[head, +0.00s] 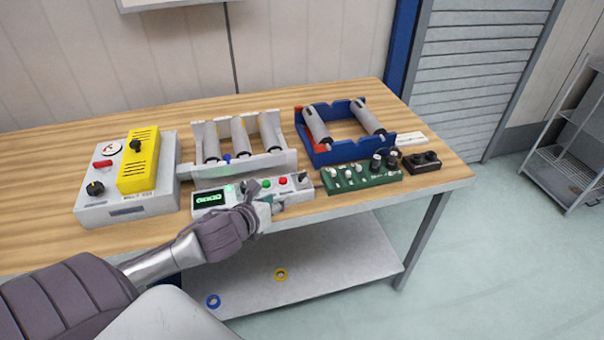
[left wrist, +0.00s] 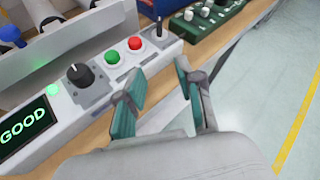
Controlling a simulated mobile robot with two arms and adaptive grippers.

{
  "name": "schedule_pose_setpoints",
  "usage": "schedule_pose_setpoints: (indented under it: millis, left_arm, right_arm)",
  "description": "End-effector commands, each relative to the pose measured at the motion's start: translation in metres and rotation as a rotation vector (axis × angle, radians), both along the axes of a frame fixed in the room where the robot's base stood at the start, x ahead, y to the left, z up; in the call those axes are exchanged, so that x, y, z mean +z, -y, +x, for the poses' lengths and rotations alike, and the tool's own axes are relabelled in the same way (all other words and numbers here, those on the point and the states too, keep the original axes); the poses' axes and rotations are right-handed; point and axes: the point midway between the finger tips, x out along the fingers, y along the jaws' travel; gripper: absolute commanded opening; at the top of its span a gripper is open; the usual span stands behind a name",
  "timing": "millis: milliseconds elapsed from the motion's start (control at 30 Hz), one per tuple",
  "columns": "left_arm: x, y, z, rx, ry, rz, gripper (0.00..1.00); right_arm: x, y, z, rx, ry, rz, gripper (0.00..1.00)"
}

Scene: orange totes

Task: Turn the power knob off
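A grey control panel with a lit green display reading "GOOD" (head: 209,198) stands at the table's front edge. In the left wrist view a black knob (left wrist: 80,75) sits on it, left of a green button (left wrist: 113,57) and a red button (left wrist: 135,43). Other black knobs sit on the grey box (head: 95,188) and the yellow box (head: 136,145) at the left; I cannot tell which is the power knob. My left gripper (head: 266,203) is at the panel's front; its teal fingers (left wrist: 158,88) are apart and empty, to the right of the panel knob. My right gripper is not in view.
A green board (head: 360,180) with several knobs and a small dark box (head: 421,161) stand to the right. Behind are a grey rack (head: 282,160) and a blue rack (head: 336,156) with cylinders.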

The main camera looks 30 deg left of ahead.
Motion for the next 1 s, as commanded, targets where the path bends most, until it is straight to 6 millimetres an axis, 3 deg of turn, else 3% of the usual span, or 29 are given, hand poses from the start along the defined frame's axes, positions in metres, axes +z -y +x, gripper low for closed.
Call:
schedule_pose_setpoints:
  millis: [100,300,467,800,1000]
  left_arm:
    - [0.016,-0.007,0.013,-0.112,0.033,0.184,0.36]
    - [0.02,-0.01,0.024,-0.161,0.047,0.268,0.36]
    - [0.014,-0.011,0.043,-0.157,0.049,0.265,0.36]
    - [-0.014,-0.016,0.106,-0.155,0.045,0.261,0.36]
    - [-0.026,-0.018,0.133,-0.157,0.045,0.261,0.36]
  right_arm:
    - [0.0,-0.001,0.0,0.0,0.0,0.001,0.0]
    - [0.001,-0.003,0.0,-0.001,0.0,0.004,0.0]
    - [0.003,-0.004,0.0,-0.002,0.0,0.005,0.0]
    - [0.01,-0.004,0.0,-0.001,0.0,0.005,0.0]
    - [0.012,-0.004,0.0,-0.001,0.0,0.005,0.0]
